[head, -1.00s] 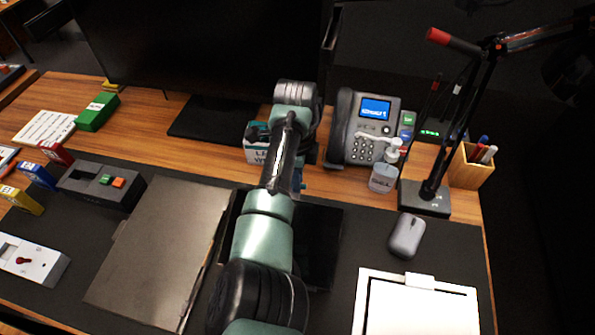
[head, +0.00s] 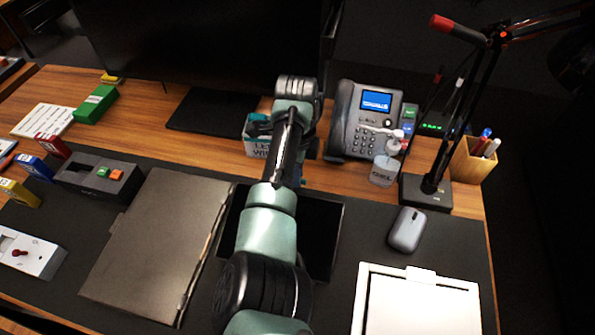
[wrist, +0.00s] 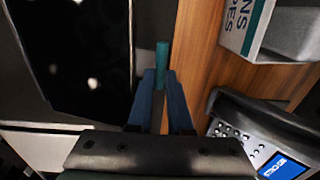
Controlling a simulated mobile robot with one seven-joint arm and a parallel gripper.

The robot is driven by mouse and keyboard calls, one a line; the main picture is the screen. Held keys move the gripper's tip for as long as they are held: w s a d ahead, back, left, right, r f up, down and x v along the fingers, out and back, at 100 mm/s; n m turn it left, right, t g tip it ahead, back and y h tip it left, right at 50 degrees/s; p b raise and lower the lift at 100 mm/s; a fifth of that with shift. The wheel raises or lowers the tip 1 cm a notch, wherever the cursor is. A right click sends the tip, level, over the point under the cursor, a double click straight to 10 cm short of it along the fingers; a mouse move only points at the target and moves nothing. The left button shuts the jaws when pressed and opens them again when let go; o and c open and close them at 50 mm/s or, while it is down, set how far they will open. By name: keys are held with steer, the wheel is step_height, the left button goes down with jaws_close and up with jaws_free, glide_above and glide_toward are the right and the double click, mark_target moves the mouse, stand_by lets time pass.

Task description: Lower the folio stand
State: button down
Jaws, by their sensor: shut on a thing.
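A black panel (head: 322,225), which looks like the folio stand's panel, lies in the middle of the desk mat, partly hidden under my arm. Its dark glossy face (wrist: 75,50) also fills the upper left of the wrist view. My gripper (wrist: 162,78) is at the panel's far side, its blue fingers shut on a slim teal tab (wrist: 162,55). Whether the tab joins the panel cannot be told. In the head view my arm mostly hides the fingers. The panel's exact tilt is unclear.
A lens wipes box (head: 258,146) and a desk phone (head: 362,122) stand just beyond my gripper. A sanitizer bottle (head: 384,170), lamp base (head: 425,195) and mouse (head: 407,230) are on the right. A large dark folder (head: 160,240) lies left of the panel.

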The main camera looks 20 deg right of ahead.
steer(key=shift+d+f, duration=0.25)
steer(key=shift+f, duration=0.45)
steer(key=c, duration=0.8)
jaws_free()
steer(key=shift+w+d+f, duration=0.1)
steer(key=shift+w+f, duration=0.1)
steer(key=shift+r, duration=0.25)
step_height(320, 180, up, 14)
steer(key=shift+s+r+p, duration=0.1)
steer(key=shift+r+p, duration=0.15)
steer(key=shift+p, duration=0.6)
